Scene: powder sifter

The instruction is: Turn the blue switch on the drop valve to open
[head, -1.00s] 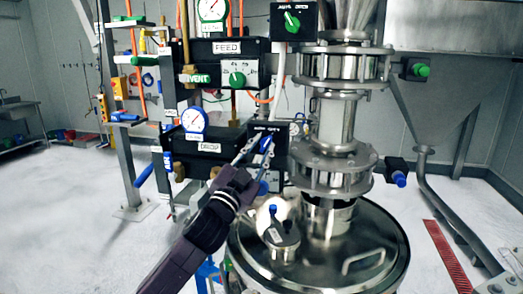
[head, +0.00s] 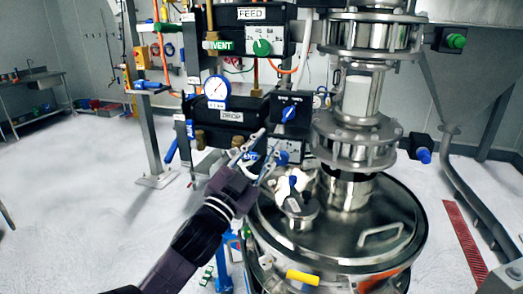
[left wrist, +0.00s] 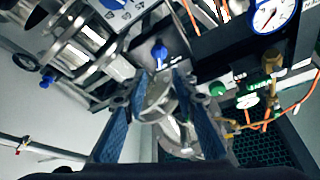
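The blue switch (head: 289,113) sits on the front of a small black box right of the black drop valve unit (head: 226,115) in the head view. It looks tilted slightly, but the lettering above it is too small to read. My left gripper (head: 262,148) is just below and left of the switch, apart from it, with its two fingers spread and nothing between them. In the left wrist view a blue knob, which looks like this switch (left wrist: 160,53), shows beyond the open fingertips (left wrist: 150,85). My right gripper is not in view.
The feed valve unit (head: 250,40) with a green knob is above. A large steel lid (head: 350,245) with a handle lies below right, and a steel pipe column (head: 360,95) stands beside the switch box. Another blue knob (head: 424,155) is at the right. Open floor lies left.

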